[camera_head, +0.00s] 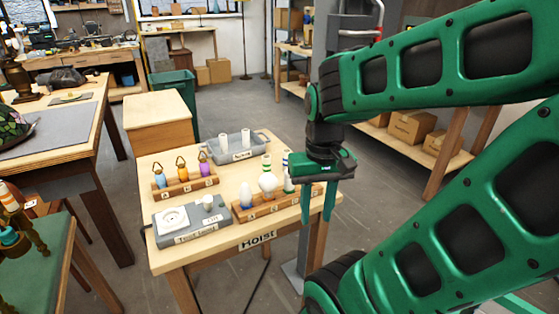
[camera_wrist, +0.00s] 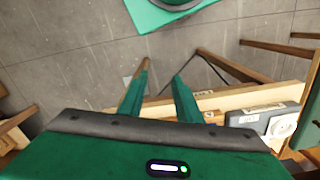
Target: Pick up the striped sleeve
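The sleeve's lower part is partly hidden in the rack. My gripper (camera_head: 318,206) hangs fingers-down just right of the sleeve, at the table's right edge. Its two green fingers are apart with nothing between them. In the wrist view my gripper (camera_wrist: 163,72) points past the table's edge at the grey floor. I do not see the sleeve there.
A grey tray (camera_head: 220,152) holds upright white tubes. A second rack (camera_head: 182,188) holds several coloured pieces. A grey tester box (camera_head: 190,226) sits front left.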

